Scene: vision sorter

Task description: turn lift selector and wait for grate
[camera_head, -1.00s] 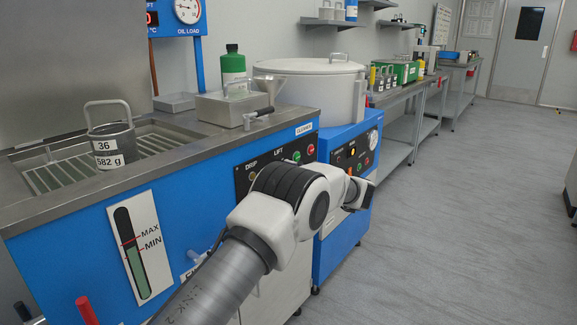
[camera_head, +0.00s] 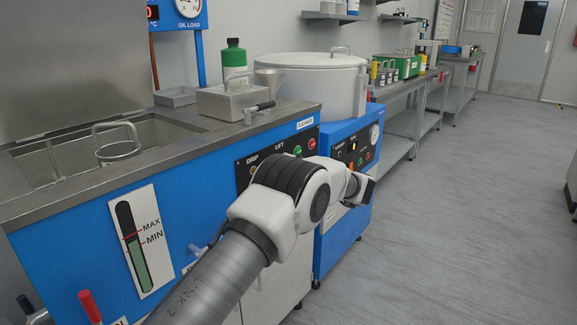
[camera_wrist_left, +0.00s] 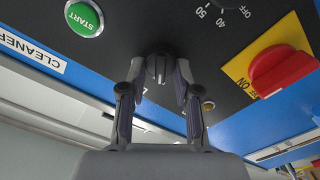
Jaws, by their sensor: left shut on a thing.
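The lift selector, a black knob (camera_wrist_left: 158,68) on the dark panel, is between the fingers of my left gripper (camera_wrist_left: 158,76) in the left wrist view. The gripper is shut on it. In the head view my arm hides the gripper and the knob, while the panel (camera_head: 243,175) with the LIFT label shows behind the arm. The open tank (camera_head: 32,173) is at the left. A metal basket (camera_head: 117,156) sits low in it, with mostly its handle and rim showing. The grate under it is hidden or not distinguishable. My right gripper is not in view.
The wrist view shows a green START button (camera_wrist_left: 84,18) and a red knob on a yellow plate (camera_wrist_left: 280,68) close to the gripper. A grey box (camera_head: 228,103) and a green bottle (camera_head: 234,60) stand on the counter. The floor at right is clear.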

